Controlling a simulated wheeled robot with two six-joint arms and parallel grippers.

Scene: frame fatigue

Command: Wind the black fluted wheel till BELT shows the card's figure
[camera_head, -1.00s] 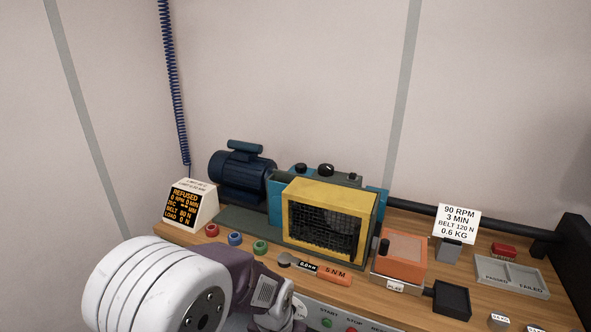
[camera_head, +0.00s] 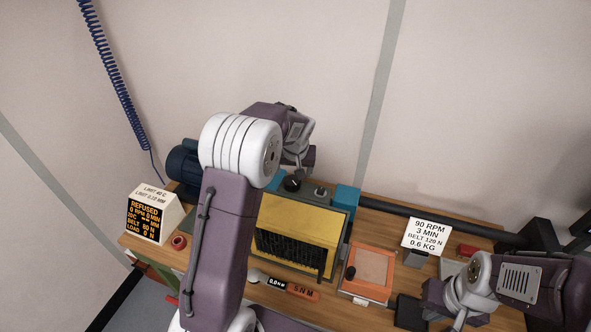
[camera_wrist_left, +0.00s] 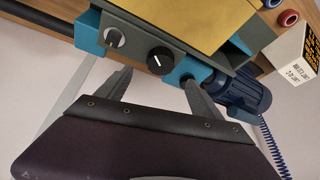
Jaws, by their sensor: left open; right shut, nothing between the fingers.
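The black fluted wheel (camera_head: 292,183) sits on top of the teal and grey machine behind the yellow guard. It also shows in the left wrist view (camera_wrist_left: 160,60), with a white mark on its face. My left gripper (camera_wrist_left: 155,90) is open, its fingers apart on either side of the wheel's line and short of it; in the head view the gripper (camera_head: 303,165) is just above and behind the wheel. The display (camera_head: 148,219) reads REFUSED, BELT 80 N, LOAD 0 N. The card (camera_head: 427,236) reads 90 RPM, 3 MIN, BELT 120 N, 0.6 KG. My right gripper (camera_head: 458,316) is shut at the lower right.
A grey knob (camera_wrist_left: 115,38) and a teal part (camera_wrist_left: 187,78) flank the wheel. The yellow guard (camera_head: 300,220) stands in front. A blue motor (camera_head: 183,165) is at the left, partly hidden by my left arm. An orange box (camera_head: 370,272) stands right of the guard.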

